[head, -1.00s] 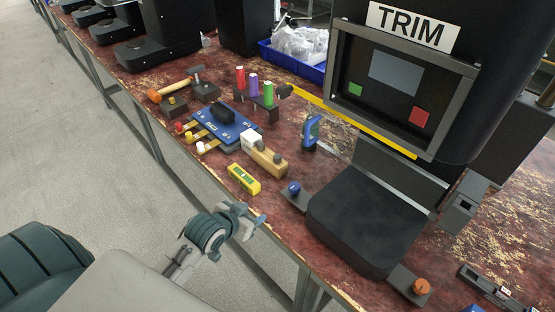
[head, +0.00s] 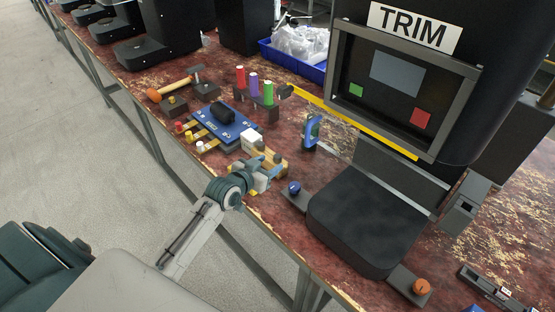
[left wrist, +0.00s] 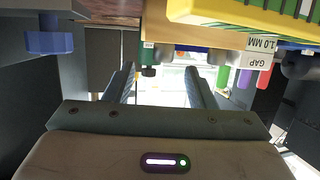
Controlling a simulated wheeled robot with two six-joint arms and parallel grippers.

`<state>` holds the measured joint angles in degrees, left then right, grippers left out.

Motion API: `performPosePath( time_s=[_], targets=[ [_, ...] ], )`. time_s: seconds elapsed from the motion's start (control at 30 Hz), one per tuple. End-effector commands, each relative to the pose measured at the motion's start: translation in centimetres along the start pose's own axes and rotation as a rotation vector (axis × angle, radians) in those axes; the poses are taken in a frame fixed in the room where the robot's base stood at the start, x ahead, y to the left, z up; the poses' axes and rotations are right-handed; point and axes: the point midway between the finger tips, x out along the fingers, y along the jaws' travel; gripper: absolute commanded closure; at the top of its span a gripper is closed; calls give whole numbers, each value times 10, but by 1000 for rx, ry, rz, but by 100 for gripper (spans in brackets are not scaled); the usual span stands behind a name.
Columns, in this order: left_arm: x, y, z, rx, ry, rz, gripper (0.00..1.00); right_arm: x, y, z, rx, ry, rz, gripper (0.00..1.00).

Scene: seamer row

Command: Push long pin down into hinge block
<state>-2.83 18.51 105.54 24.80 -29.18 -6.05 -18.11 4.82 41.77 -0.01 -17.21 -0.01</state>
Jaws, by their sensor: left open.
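My left gripper (head: 270,172) is over the bench's near edge, in front of a wooden block (head: 284,166). It is open; its two fingers (left wrist: 161,85) stand apart in the left wrist view with nothing held between them. The block carries a white cube (head: 251,140) marked GAP 1.0 MM and dark upright posts, one at its right end (head: 278,158). In the left wrist view, which is upside down, a dark-tipped post (left wrist: 149,70) shows between the fingers. I cannot tell for sure which part is the long pin or the hinge block. My right gripper is out of view.
A yellow block (left wrist: 240,15) is close to the left gripper. A blue knob (head: 294,187) and the black TRIM machine (head: 365,220) stand to the right. A blue clamp-like tool (head: 311,132) is behind.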

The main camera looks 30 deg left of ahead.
Motion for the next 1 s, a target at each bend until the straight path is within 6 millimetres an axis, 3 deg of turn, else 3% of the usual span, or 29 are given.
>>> performPosePath(
  time_s=[0.3,0.6,0.87,1.0],
  targets=[
    [42,-4,2,-3,0,-1,50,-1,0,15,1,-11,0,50],
    [47,-4,4,-1,-1,-1,50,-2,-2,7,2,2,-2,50],
    [47,-4,3,0,-1,-1,97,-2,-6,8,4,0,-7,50],
    [47,-4,3,0,-1,-1,98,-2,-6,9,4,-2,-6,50]
  ],
)
